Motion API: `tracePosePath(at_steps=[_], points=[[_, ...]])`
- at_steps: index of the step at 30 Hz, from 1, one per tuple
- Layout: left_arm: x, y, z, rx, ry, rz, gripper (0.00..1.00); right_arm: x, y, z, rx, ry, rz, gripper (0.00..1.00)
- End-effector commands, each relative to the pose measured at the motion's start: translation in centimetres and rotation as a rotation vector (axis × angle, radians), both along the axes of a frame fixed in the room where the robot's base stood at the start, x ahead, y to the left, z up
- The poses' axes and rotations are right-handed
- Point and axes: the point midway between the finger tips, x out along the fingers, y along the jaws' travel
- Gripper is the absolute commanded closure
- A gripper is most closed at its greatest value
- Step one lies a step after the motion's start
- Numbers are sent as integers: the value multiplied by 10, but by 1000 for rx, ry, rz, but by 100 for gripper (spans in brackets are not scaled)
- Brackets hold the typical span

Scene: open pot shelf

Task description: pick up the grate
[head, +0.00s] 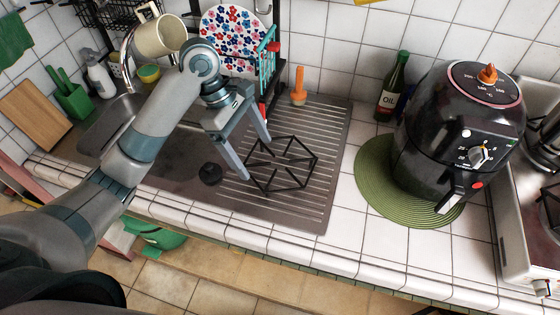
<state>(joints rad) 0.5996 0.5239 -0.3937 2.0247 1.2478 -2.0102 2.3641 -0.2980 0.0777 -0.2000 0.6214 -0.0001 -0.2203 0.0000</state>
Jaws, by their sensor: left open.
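The grate (283,163) is a black wire hexagon with crossing bars. It lies on the ribbed metal drainboard beside the sink. My left gripper (257,160) is open above the grate's left side, its two fingers pointing down and spread apart. One fingertip is near the grate's upper left edge and the other near its lower left corner. I cannot tell whether the fingers touch the grate. Nothing shows between the fingers except part of the grate's left side. My right gripper is not in view.
A black air fryer (457,135) stands on a green round mat (375,178) at right, with an oil bottle (392,88) behind. A dish rack (269,65) and an orange-handled brush (299,86) stand behind the drainboard (322,130). The sink (180,158) lies left. White counter between drainboard and mat is clear.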

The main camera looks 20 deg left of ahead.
Motion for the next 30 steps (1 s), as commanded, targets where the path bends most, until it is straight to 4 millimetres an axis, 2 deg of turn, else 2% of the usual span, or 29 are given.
tracePosePath(at_steps=[6, 10, 25, 30], points=[[-3, -15, -34, -1, 3, 0, 16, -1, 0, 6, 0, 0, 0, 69], [-3, -20, -47, 0, 2, -1, 16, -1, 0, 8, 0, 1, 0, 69], [-4, -23, -54, 0, 0, 0, 16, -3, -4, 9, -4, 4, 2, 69], [-8, -30, -65, -1, 2, -1, 16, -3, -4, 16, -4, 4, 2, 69]])
